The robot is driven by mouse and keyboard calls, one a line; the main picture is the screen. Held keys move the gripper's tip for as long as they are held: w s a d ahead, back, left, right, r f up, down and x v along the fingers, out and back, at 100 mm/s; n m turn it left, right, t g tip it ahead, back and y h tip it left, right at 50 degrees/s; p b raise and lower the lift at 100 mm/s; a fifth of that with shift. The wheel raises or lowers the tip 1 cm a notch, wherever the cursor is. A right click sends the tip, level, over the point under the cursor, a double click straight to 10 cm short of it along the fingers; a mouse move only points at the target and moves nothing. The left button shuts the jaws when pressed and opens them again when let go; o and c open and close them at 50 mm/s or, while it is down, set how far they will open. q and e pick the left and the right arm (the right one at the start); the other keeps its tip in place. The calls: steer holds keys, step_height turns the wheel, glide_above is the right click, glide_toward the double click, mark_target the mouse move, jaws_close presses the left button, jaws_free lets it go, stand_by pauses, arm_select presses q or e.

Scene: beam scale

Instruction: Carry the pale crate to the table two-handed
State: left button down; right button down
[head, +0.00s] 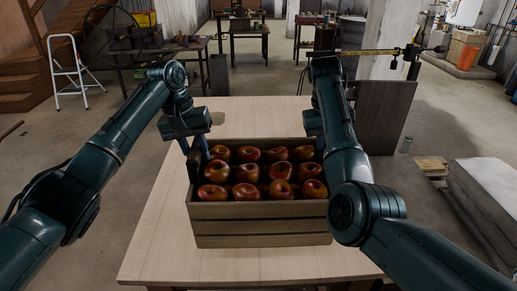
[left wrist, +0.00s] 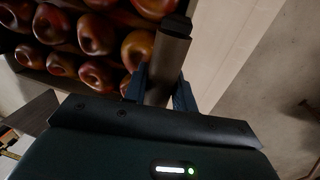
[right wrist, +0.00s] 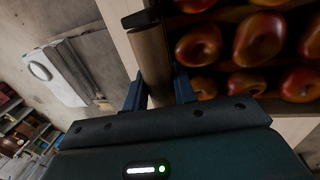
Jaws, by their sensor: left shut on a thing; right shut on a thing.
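The wooden crate (head: 260,226), filled with red apples (head: 262,172), is over the middle of the pale wooden table (head: 155,240). It looks level; I cannot tell whether its bottom touches the tabletop. My left gripper (head: 197,148) is at the crate's left side. In the left wrist view, its fingers (left wrist: 158,88) are shut on the crate's side rail (left wrist: 168,58). My right gripper is mostly hidden behind its arm in the head view. In the right wrist view, its fingers (right wrist: 158,90) are shut on the opposite side rail (right wrist: 150,55).
A beam scale (head: 395,52) stands behind the table at the right, near a dark panel (head: 385,115). A white stepladder (head: 68,72) is at the back left. A pale covered block (head: 490,190) is on the right. Bare tabletop lies around the crate.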

arm_select(q)
steer(key=shift+w+r, duration=0.2)
steer(key=shift+r, duration=0.2)
arm_select(e)
steer(key=shift+w+d+r, duration=0.15)
steer(key=shift+w+r, duration=0.05)
steer(key=shift+r, duration=0.2)
arm_select(q)
steer(key=shift+s, duration=0.1)
arm_select(e)
steer(key=shift+s, duration=0.1)
